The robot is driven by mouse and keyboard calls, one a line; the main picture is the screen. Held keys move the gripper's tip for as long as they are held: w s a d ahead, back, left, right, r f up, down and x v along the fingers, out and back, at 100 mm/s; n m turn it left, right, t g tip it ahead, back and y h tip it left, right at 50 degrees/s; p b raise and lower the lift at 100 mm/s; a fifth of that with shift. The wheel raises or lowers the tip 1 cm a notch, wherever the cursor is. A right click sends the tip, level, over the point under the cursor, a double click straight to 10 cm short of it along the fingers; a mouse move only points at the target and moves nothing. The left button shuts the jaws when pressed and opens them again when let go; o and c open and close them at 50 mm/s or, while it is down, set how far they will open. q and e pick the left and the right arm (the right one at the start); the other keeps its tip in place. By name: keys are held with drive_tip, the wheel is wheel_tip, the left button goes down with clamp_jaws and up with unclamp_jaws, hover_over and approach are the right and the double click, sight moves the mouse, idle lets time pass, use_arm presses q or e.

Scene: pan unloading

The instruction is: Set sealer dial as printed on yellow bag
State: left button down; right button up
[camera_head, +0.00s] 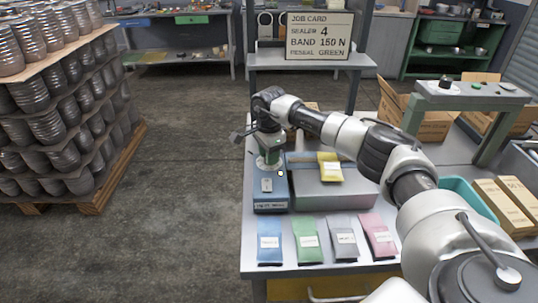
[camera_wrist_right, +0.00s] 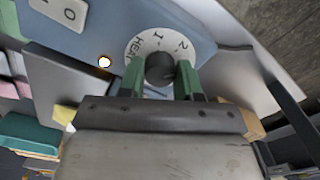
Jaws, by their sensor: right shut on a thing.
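The sealer (camera_head: 271,195) is a blue control box joined to a grey body on the table. The yellow bag (camera_head: 330,173) lies on the grey body with a white label too small to read. My left gripper is not in view.
Blue (camera_head: 270,255), green (camera_head: 307,252), grey (camera_head: 343,252) and pink (camera_head: 378,248) bags lie along the front edge. A lit lamp (camera_wrist_right: 104,62) and rocker switch (camera_wrist_right: 62,12) are near the dial. A teal bin (camera_head: 468,196) stands right.

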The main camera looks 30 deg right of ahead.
drive_tip(key=m, duration=0.6)
drive_tip(key=shift+r, duration=0.1)
drive_tip(key=m+p, duration=0.1)
drive_tip(key=m, duration=0.5)
drive_tip(key=shift+w+d+m, duration=0.1)
drive_tip(key=shift+m, duration=0.3)
drive_tip(key=m+p, duration=0.1)
drive_tip(key=m, duration=0.5)
drive_tip(key=m+p, duration=0.1)
drive_tip(key=m, duration=0.5)
drive_tip(key=shift+p, duration=0.3)
drive_tip(key=o, duration=0.9)
